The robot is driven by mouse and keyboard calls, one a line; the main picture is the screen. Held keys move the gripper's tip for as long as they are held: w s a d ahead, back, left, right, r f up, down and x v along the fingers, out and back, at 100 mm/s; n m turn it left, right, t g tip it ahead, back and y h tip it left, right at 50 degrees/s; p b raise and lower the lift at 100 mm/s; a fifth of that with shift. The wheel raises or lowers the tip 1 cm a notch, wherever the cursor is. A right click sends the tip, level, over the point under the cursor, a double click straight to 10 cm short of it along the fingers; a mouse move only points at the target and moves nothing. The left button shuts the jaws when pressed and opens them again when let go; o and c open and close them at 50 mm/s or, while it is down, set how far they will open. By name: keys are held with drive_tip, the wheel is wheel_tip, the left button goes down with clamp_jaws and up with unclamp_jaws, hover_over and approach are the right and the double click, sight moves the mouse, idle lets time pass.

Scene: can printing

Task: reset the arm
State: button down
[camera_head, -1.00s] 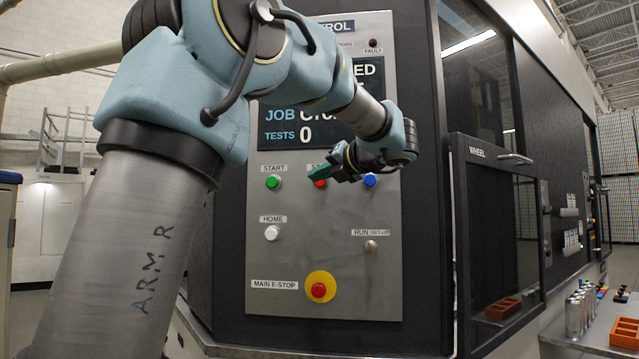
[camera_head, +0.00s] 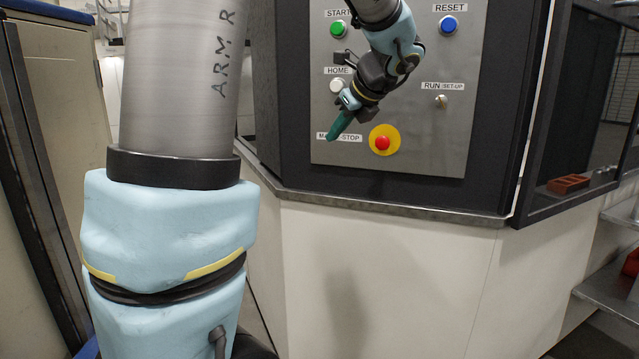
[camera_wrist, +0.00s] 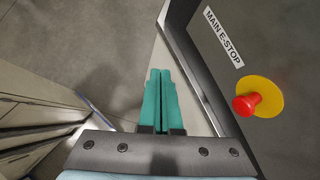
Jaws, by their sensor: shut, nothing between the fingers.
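My gripper (camera_head: 335,131) has green fingers and points down and to the left in front of the control panel (camera_head: 452,127). Its fingers lie together in the wrist view (camera_wrist: 159,76), with nothing between them. In the head view the fingertips overlap the main e-stop label, left of the red e-stop button (camera_head: 382,143) on its yellow disc. The button also shows at the right of the wrist view (camera_wrist: 246,104), apart from the fingers. My arm comes in from the top of the head view.
The panel carries a green start button (camera_head: 338,28), a blue reset button (camera_head: 449,24), a white home button (camera_head: 337,86) and a run/set-up switch (camera_head: 440,101). A metal ledge (camera_head: 400,208) runs below it. A beige cabinet (camera_head: 62,95) stands at left. An orange tray (camera_head: 568,184) sits at right.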

drive_tip(key=s+a+f+n+g+h, duration=0.2)
drive_tip(key=s+a+f+n, duration=0.3)
drive_tip(key=s+f+n, duration=0.4)
drive_tip(key=s+a+f+n+g+h, duration=0.3)
drive_tip(key=s+f+n, duration=0.6)
drive_tip(key=f+n, duration=0.4)
drive_tip(key=a+n+g, duration=0.1)
drive_tip(key=a+n, duration=0.1)
drive_tip(key=n, duration=0.2)
drive_tip(key=shift+s+a+n, duration=0.25)
drive_tip(key=shift+a+n, duration=0.05)
